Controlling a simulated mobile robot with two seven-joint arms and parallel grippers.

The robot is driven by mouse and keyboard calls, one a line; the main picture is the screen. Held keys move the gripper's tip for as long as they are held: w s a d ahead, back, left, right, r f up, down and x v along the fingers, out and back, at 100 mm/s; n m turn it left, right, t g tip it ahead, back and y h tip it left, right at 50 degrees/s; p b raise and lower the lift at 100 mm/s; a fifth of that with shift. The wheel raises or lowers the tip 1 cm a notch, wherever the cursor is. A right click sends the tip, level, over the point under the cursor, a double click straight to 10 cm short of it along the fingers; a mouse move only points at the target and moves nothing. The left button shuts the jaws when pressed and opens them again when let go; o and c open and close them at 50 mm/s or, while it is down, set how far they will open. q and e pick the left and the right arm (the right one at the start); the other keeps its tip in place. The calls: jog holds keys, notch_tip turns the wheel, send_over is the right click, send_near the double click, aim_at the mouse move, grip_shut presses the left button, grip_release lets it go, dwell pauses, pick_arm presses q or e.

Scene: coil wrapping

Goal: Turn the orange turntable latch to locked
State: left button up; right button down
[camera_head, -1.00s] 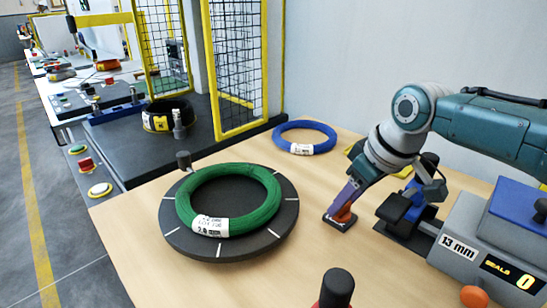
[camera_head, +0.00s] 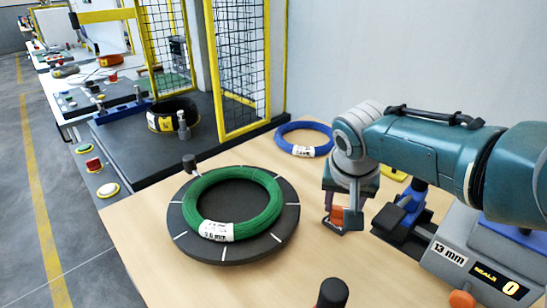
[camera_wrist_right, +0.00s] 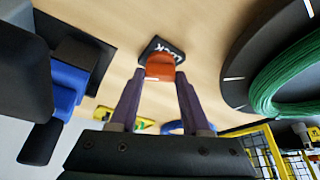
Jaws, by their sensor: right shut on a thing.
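The orange turntable latch (camera_head: 338,214) stands on a small dark plate on the wooden table, right of the turntable. My right gripper (camera_head: 341,212) points down over the latch with its fingers closed around it. In the right wrist view the orange latch (camera_wrist_right: 160,66) sits between the purple fingertips (camera_wrist_right: 159,78). White lettering that looks like "Lock" shows on its dark plate (camera_wrist_right: 153,45). The dark turntable (camera_head: 284,222) carries a green coil (camera_head: 264,222) with a white label. My left gripper is out of view.
A blue coil (camera_head: 305,139) lies at the table's back. A grey sealer unit (camera_head: 452,262) marked 13 mm stands close to my right arm. A black-topped handle (camera_head: 332,293) rises at the front edge. Yellow mesh fencing (camera_head: 236,70) stands behind the turntable.

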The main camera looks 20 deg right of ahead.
jog(key=m+b, duration=0.1)
jog(key=m, duration=0.1)
jog(key=shift+w+a+f+m+g+h+b, duration=0.1)
jog(key=shift+a+f+m+g+h+b, duration=0.05)
jog(key=shift+f+m+g+h+b, duration=0.2)
jog(key=shift+r+m+g+h+b, duration=0.15)
jog(key=shift+m+g+b, duration=0.2)
jog(key=shift+m+b, duration=0.45)
jog(key=shift+r+m+g+h+b, duration=0.1)
jog(key=shift+m+g+b, duration=0.2)
jog(key=shift+m+b, duration=0.45)
jog(key=shift+c, duration=1.8)
grip_release()
jog(key=shift+r, duration=0.1)
jog(key=p+v, duration=0.5)
jog(key=v, duration=0.4)
jog(key=shift+a+r+p, duration=0.2)
jog(key=shift+r+p, duration=0.15)
jog(key=shift+p, duration=0.05)
